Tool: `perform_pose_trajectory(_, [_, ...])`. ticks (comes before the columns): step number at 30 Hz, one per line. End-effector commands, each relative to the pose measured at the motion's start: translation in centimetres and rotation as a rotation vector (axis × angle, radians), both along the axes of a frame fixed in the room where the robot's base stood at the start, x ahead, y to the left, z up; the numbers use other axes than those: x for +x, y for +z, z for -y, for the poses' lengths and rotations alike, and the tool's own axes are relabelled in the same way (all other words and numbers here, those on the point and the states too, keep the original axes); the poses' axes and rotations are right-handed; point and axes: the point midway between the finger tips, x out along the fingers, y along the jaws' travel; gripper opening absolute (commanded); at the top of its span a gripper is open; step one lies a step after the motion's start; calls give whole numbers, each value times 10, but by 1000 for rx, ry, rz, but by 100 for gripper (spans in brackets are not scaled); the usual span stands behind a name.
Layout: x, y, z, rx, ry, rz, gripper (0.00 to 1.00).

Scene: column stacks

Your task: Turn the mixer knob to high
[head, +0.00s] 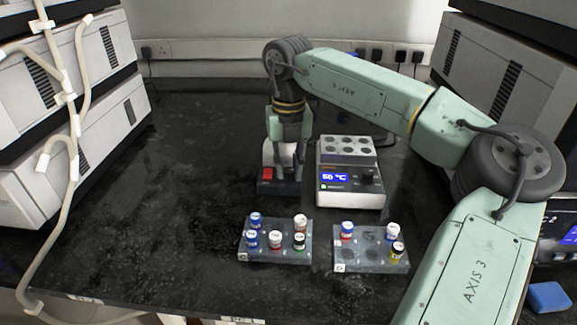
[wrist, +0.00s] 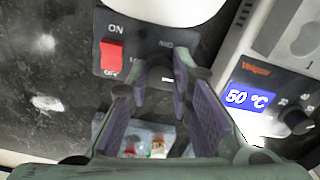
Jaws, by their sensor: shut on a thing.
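The mixer is a dark box with a pale round top, at the centre in the head view (head: 280,187) and at the top in the wrist view (wrist: 108,22). Its front panel has a red rocker switch (wrist: 111,57) between ON and OFF labels. The mixer knob (wrist: 158,76) is dark and sits right of the switch, between my fingertips. My gripper (wrist: 163,70) is shut on the knob, pointing at the panel. In the head view my gripper (head: 290,165) comes down over the mixer. The knob's pointer and most of its scale are hidden by the fingers.
A heater block (head: 351,192) reading 50 °C stands close to the right of the mixer. Two vial racks, left (head: 265,257) and right (head: 371,265), hold capped vials in front. White instruments (head: 100,115) flank the bench. The left bench top (head: 180,200) is clear.

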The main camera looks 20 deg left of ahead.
Motion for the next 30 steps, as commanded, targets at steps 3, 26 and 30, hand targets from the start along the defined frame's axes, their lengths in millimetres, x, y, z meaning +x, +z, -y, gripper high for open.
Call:
perform_pose_trajectory(3, [1, 0, 1, 0, -2, 1, 0])
perform_pose_trajectory(26, [1, 32, 0, 0, -1, 4, 29])
perform_pose_trajectory(30, [1, 63, 0, 1, -2, 5, 29])
